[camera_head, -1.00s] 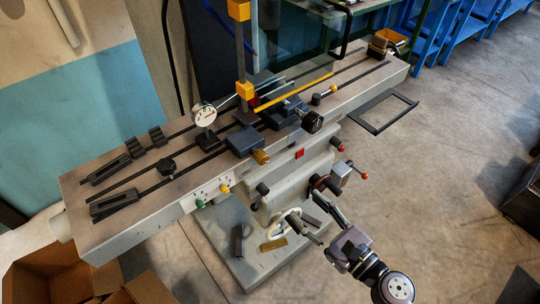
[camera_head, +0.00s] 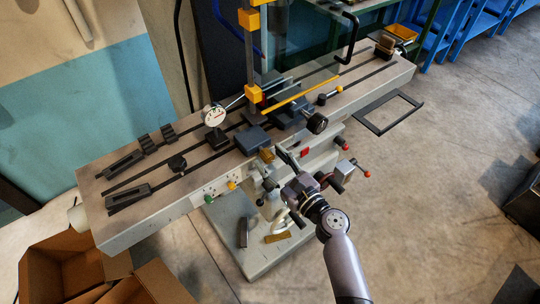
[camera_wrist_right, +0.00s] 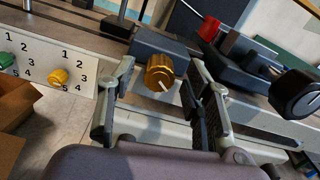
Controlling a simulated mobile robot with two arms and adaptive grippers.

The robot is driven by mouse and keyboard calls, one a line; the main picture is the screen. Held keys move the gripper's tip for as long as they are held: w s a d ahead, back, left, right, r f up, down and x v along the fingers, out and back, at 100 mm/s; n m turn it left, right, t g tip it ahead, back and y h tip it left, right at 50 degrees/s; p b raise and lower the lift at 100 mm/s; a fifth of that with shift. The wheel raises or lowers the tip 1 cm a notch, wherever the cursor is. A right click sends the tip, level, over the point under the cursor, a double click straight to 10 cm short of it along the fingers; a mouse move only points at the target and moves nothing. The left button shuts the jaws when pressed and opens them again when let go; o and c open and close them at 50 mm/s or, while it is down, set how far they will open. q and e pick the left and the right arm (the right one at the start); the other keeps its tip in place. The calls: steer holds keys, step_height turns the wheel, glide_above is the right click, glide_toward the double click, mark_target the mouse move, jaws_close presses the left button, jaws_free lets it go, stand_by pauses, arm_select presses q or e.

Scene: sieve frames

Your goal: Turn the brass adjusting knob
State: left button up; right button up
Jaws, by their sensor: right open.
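The brass adjusting knob (camera_head: 267,154) is on the front side of the machine table (camera_head: 130,231), below a dark block. In the right wrist view the ribbed brass knob (camera_wrist_right: 158,72), with a pale pointer mark on its face, appears between my two open fingers. My right gripper (camera_head: 277,165) is open, close in front of the knob, with its fingers pointing at the machine. It also shows in the right wrist view (camera_wrist_right: 161,84), with no clear finger contact on the knob. I cannot tell the remaining depth gap. My left gripper is out of view.
A panel with green (camera_head: 208,198) and yellow (camera_head: 231,185) knobs is left of the brass knob. A black handwheel (camera_head: 317,123) is to the right. A dial gauge (camera_head: 214,115) stands on the table.

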steer(key=shift+w+a, duration=0.35)
steer(key=shift+w, duration=0.1)
jaws_close()
stand_by(0.4)
